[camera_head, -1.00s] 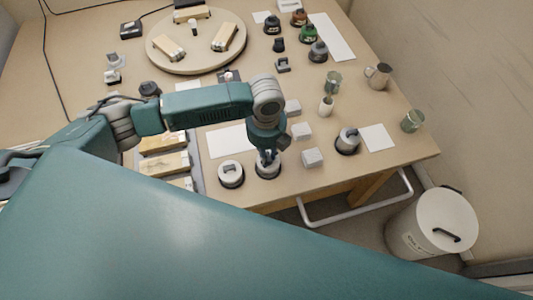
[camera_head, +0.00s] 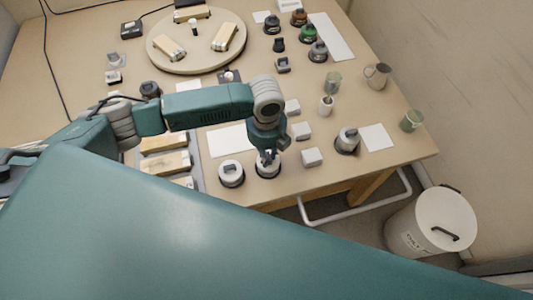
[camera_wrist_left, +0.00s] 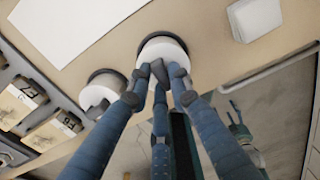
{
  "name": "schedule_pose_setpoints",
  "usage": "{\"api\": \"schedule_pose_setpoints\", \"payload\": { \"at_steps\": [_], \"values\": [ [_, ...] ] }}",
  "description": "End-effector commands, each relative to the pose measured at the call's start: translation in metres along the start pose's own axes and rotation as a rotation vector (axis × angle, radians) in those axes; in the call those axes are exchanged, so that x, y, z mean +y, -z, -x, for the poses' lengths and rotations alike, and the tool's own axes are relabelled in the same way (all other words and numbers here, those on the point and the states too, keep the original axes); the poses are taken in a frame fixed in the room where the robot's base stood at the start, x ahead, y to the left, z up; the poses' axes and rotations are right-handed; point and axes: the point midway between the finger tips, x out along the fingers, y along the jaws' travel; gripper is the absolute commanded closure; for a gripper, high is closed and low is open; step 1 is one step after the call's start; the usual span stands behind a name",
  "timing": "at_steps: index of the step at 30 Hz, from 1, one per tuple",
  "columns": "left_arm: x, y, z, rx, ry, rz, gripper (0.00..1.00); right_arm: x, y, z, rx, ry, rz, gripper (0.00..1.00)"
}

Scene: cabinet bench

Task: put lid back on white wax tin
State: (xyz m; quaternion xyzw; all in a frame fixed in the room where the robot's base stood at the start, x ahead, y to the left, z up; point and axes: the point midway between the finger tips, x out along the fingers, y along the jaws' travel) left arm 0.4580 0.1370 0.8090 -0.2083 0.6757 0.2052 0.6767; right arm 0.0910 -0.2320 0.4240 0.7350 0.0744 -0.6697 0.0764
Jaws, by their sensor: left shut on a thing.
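My left gripper (camera_head: 268,157) points down at a round white-topped tin with a dark rim (camera_head: 267,170) near the front edge of the bench. In the left wrist view, its fingers (camera_wrist_left: 160,72) are closed together at the white round top (camera_wrist_left: 162,48), shut on its handle, which they mostly hide. The top appears to sit within the dark rim; I cannot tell whether it is seated or slightly raised. A similar white-topped tin (camera_head: 231,174) stands just left, with a dark handle; it also shows in the left wrist view (camera_wrist_left: 98,91). My right gripper is not in view.
Another tin with a lid (camera_head: 347,141) stands right, beside a white sheet (camera_head: 377,138). Several pale blocks (camera_head: 312,157) lie close right of the gripper. A tray of wooden blocks (camera_head: 198,180) is left. A white bin (camera_head: 432,222) stands on the floor beyond the bench.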

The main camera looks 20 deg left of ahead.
Motion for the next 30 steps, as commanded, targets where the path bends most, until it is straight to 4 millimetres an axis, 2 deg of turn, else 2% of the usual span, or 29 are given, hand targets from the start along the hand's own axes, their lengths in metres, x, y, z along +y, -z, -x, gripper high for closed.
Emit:
{"api": "schedule_pose_setpoints", "payload": {
  "at_steps": [30],
  "values": [
    [-0.0002, -0.0004, 0.0001, 0.000, 0.000, 0.000, 0.95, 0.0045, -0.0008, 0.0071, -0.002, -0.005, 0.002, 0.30]
  ]
}}
